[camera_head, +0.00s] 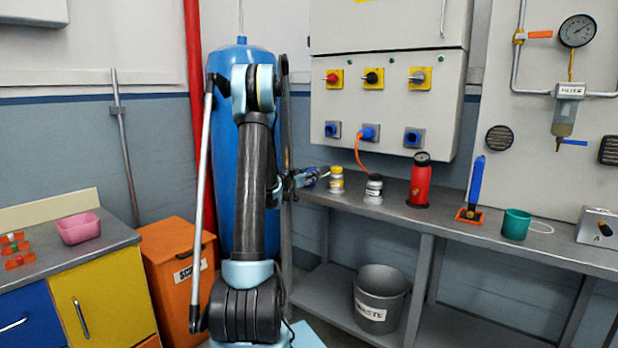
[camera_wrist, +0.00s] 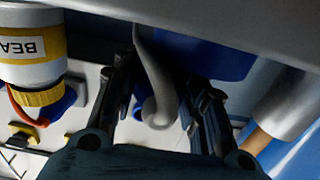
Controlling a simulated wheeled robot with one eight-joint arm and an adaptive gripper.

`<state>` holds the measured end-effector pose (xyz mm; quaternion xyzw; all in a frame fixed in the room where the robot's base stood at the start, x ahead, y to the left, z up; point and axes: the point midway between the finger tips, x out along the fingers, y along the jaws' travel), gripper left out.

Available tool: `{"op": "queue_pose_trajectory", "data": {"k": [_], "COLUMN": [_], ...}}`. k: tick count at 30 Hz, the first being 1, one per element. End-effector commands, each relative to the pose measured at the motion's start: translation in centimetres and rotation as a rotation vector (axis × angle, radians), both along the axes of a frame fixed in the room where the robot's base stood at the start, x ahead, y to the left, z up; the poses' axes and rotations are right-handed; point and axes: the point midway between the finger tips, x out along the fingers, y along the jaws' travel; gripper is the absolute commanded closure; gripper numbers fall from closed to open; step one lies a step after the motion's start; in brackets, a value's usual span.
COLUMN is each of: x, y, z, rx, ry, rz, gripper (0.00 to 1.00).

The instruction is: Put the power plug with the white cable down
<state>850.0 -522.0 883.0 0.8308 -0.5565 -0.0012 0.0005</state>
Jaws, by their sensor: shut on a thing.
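The power plug (camera_wrist: 205,60) shows in the wrist view as a dark blue body with a thick pale grey-white cable (camera_wrist: 155,75) curving beside it. My gripper (camera_wrist: 163,95) is shut on the plug, its dark fingers on either side; the grip itself is partly hidden in shadow. In the head view my gripper (camera_head: 308,178) is at the left end of the grey bench (camera_head: 450,222), close to the yellow-capped jar (camera_head: 336,181). A bit of blue shows at its fingers. I cannot tell whether the plug touches the bench.
The jar also shows upside down in the wrist view (camera_wrist: 28,55), close by. A black-capped jar (camera_head: 374,191), red flask (camera_head: 420,182) and green mug (camera_head: 516,225) stand further right. An orange cable (camera_head: 358,155) hangs from a wall socket. A waste bucket (camera_head: 380,298) is below.

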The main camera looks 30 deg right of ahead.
Motion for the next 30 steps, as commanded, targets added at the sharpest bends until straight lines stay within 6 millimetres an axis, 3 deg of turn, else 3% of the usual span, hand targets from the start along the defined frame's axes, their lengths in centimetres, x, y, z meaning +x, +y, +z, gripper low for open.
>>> {"op": "queue_pose_trajectory", "data": {"k": [11,12,15,26,30], "x": [0.0,0.0,0.0,0.1,0.1], "y": [0.0,0.0,0.0,0.1,0.1], "z": [-0.9,-1.0,-1.0,-0.8,0.1], "rx": [0.0,0.0,0.0,0.0,0.0], "ry": [0.0,0.0,0.0,0.0,0.0], "rz": [0.0,0.0,0.0,0.001,0.001], "gripper": [0.99,0.58,0.4,0.4,0.4]}}
